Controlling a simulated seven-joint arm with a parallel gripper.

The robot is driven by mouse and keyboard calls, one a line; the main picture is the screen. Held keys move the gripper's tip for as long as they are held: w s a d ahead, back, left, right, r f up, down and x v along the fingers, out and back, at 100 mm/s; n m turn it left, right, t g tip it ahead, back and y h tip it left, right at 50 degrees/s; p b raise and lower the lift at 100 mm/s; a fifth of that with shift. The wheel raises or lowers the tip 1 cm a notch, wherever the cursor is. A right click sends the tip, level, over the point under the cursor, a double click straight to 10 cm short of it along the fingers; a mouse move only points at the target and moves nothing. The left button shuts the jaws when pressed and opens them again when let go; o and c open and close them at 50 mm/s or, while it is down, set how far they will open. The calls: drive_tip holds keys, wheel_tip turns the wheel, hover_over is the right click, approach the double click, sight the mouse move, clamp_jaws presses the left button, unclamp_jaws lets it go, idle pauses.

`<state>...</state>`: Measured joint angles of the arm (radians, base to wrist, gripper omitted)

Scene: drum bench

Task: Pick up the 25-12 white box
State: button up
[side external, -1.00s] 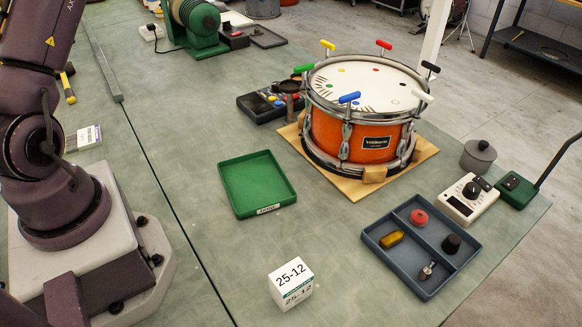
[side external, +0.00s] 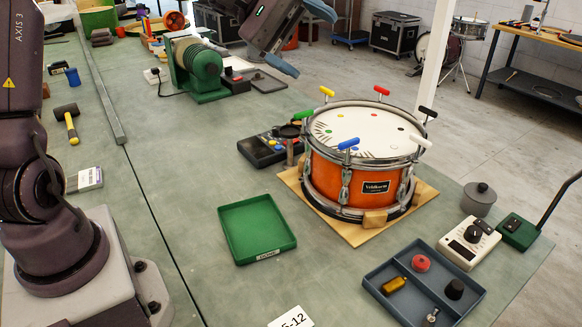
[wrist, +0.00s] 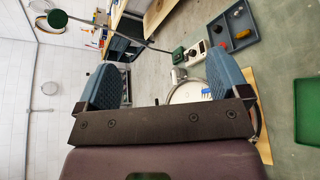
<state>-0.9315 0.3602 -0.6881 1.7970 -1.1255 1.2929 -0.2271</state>
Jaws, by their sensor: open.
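The white 25-12 box (side external: 292,318) stands on the green bench at the bottom edge of the side external view. Only its top part shows, with "5-12" readable; the rest is cut off. I cannot make it out in the wrist view. My gripper (side external: 313,45) is high at the top of the side external view, above the far part of the bench and well away from the box. Its two blue-grey fingers are wide apart, with nothing between them. They also show spread in the wrist view (wrist: 165,62).
An orange drum (side external: 338,185) with coloured T-handles stands on a wooden board in the middle. A green tray (side external: 258,232) lies left of it. A grey divided tray (side external: 398,312) with small parts lies right of the box. Bare bench surrounds the box's visible part.

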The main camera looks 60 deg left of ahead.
drive_tip(key=s+d+n+g+h, duration=0.3)
drive_tip(key=s+d, duration=0.5)
drive_tip(key=d, duration=0.1)
drive_tip(key=n+g+h, duration=0.1)
drive_tip(key=n, duration=0.3)
hover_over(283, 318)
drive_tip(key=a, duration=0.4)
wheel_tip(283, 318, down, 4)
drive_tip(key=f, duration=3.2)
drive_tip(key=shift+w+d+f, duration=0.1)
drive_tip(key=shift+w+d, duration=0.05)
drive_tip(key=shift+d, duration=0.15)
drive_tip(key=d, duration=0.5)
drive_tip(key=shift+f, duration=0.3)
drive_tip(key=c, duration=1)
